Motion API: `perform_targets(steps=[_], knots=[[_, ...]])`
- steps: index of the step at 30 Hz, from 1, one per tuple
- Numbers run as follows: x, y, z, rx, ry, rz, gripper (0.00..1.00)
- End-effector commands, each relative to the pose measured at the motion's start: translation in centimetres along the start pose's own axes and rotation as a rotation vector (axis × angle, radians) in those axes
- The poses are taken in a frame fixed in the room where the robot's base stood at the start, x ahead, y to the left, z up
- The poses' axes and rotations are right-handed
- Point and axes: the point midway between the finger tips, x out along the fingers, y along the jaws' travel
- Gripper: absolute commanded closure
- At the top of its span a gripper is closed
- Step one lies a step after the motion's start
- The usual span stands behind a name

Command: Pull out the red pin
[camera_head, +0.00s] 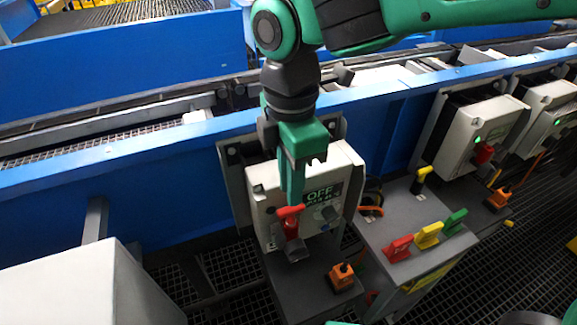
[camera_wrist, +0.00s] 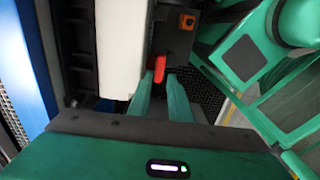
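The red pin (camera_head: 291,227) has a T-shaped top and stands at the front of a white control box (camera_head: 262,185) marked OFF, above a grey bracket. My gripper (camera_head: 291,202) reaches down from above, with its green fingers at the pin's top. In the wrist view the red pin (camera_wrist: 160,69) shows between and just beyond the tips of my gripper (camera_wrist: 160,80). The fingers are apart, with dark gaps beside the pin, so the gripper looks open. Whether a fingertip touches the pin cannot be told.
An orange block (camera_head: 341,275) sits on the dark plate below the box. To the right, a grey stand (camera_head: 375,232) carries red, yellow and green handles. More white boxes (camera_head: 480,130) line the blue conveyor rail (camera_head: 150,160). A large white box (camera_head: 75,290) fills the lower left.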

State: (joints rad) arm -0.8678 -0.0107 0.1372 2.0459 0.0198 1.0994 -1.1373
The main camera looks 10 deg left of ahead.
Motion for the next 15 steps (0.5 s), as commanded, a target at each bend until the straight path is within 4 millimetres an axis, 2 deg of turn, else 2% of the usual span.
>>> perform_targets(steps=[3, 9, 15], knots=[[2.2, -0.1, 0.0, 0.000, -0.001, -0.004, 0.82], [5.2, -0.1, 0.0, 0.001, -0.001, -0.003, 0.82], [7.0, 0.0, 0.1, 0.003, -0.001, -0.002, 0.82]])
